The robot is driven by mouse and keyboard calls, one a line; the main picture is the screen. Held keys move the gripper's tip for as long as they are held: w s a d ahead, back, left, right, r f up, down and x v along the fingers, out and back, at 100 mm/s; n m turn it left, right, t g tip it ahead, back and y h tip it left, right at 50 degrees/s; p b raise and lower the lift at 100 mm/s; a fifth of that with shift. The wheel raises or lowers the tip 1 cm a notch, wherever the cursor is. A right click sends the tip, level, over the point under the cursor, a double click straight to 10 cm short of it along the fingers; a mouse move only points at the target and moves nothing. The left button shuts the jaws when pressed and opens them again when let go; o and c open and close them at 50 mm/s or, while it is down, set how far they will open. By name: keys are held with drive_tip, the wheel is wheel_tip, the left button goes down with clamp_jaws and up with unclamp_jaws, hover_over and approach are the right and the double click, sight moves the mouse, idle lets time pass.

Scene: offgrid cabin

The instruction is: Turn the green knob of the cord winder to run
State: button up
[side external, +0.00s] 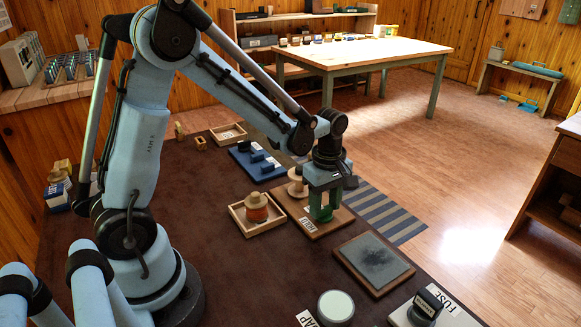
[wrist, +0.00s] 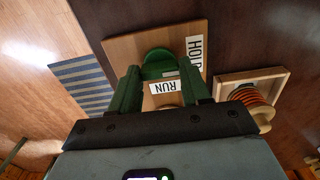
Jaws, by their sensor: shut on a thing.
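The cord winder is a wooden board (side external: 330,222) on the brown table, with a pale wooden spool (side external: 297,184) at its back. In the wrist view its board (wrist: 125,48) carries a HOLD label (wrist: 194,50) on the right and a RUN label (wrist: 165,87) nearer my gripper. The green knob (wrist: 158,60) shows as a rounded green top between my fingertips. My gripper (side external: 322,215) points down over the board, its green fingers shut on the knob. In the side view the fingers hide most of the knob. I cannot tell its exact angle.
A wooden tray (side external: 236,214) with an orange spool (side external: 256,209) stands left of the winder. A framed dark slate (side external: 374,262) lies in front. A blue rack (side external: 257,164) is behind. A striped mat (side external: 385,212) lies on the floor beyond the table edge.

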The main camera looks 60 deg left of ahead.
sight(325, 207)
drive_tip(key=shift+m, duration=0.3)
drive_tip(key=m, duration=0.3)
drive_tip(key=shift+m, duration=0.3)
drive_tip(key=m, duration=0.4)
drive_tip(key=shift+m, duration=0.3)
drive_tip(key=m, duration=0.9)
drive_tip(key=o, duration=1.1)
drive_tip(key=shift+c, duration=0.2)
drive_tip(key=shift+r, duration=0.1)
wheel_tip(325, 207, up, 12)
